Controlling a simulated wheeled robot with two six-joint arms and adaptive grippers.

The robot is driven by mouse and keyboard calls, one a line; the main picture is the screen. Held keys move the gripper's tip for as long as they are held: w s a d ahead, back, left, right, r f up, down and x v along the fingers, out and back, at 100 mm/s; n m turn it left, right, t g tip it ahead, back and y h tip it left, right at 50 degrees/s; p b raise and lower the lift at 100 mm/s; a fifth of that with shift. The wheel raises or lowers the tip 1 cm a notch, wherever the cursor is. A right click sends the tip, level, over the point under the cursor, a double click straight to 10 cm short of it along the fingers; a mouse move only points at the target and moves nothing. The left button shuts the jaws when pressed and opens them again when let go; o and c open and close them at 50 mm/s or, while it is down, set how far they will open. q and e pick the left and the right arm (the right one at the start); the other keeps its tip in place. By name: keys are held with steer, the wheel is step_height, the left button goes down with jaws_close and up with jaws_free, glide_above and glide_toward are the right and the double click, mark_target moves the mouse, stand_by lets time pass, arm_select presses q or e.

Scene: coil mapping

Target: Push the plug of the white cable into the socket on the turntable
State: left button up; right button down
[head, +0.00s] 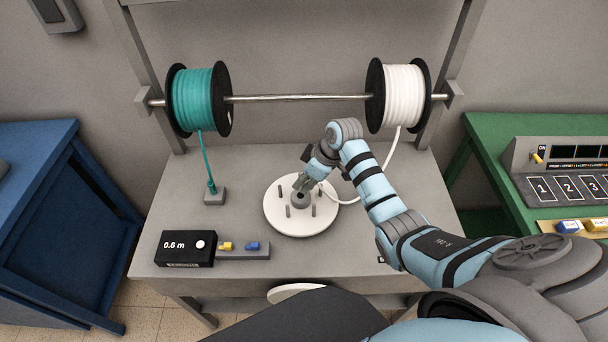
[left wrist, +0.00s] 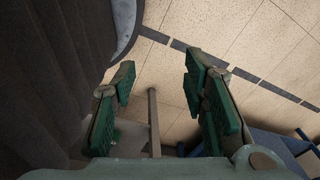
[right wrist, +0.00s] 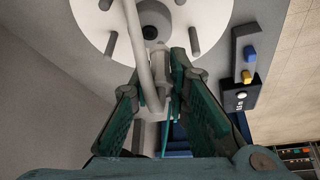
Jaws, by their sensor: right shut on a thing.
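The turntable (head: 272,215) is a white disc with several grey pegs and a grey round socket (head: 300,200) in its middle. My right gripper (head: 307,184) is over the turntable, just behind the socket. In the right wrist view it is shut on the pale plug (right wrist: 159,62) of the white cable (right wrist: 136,40). The plug's end is close to the socket; I cannot tell whether they touch. My left gripper (left wrist: 165,90) is open and empty above the floor.
A white spool (head: 404,95) and a teal spool (head: 199,100) hang on a rod behind. The teal cable ends at a grey block (head: 214,197). A black "0.6 m" box (head: 180,258) and a yellow-and-blue button panel (head: 240,255) stand front left. A green table (head: 485,135) is at right.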

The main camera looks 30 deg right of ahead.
steer(key=shift+w+a+f, duration=0.1)
steer(key=shift+w+f, duration=1)
steer(key=shift+w, duration=0.15)
steer(key=shift+w+f, duration=0.4)
steer(key=shift+w, duration=0.3)
steer(key=shift+s+r, duration=0.1)
steer(key=shift+s, duration=0.15)
steer(key=shift+s+r+p, duration=0.15)
steer(key=shift+s+r, duration=0.05)
steer(key=shift+s, duration=0.35)
steer(key=shift+s+r+p, duration=0.15)
steer(key=shift+s+r, duration=0.05)
steer(key=shift+s, duration=0.35)
steer(key=shift+w+f, duration=0.2)
steer(key=shift+w, duration=0.3)
arm_select(q)
steer(key=w, duration=0.3)
arm_select(e)
steer(key=shift+w, duration=0.2)
